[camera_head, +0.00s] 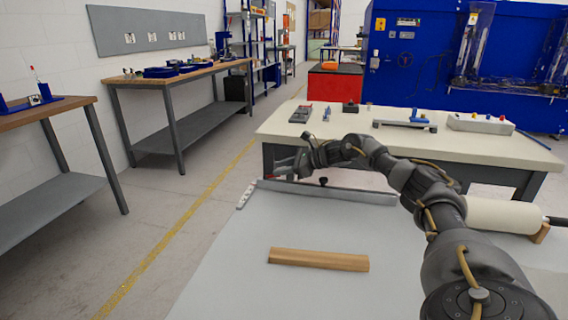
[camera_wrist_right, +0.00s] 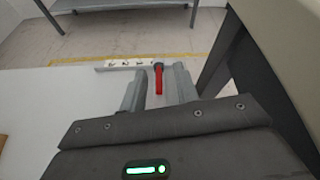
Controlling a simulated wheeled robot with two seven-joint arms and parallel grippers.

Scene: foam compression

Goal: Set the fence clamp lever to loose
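The red fence clamp lever (camera_wrist_right: 158,78) shows in the right wrist view, between the two grey fingers of my right gripper (camera_wrist_right: 160,84). The fingers are apart, with gaps on both sides of the lever, so it does not look gripped. In the head view my right gripper (camera_head: 285,171) is at the left end of the long grey fence (camera_head: 345,195), above the light table. The gripper mostly hides the lever there. A black knob (camera_head: 322,180) stands on the fence just right of the gripper. My left gripper is not in view.
A white scale strip (camera_head: 246,196) lies at the fence's left end. A wooden strip (camera_head: 318,260) lies on the near table (camera_head: 225,275). A cream workbench (camera_head: 300,127) with tools stands behind. A white roll (camera_head: 500,215) is at right. The table's left part is clear.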

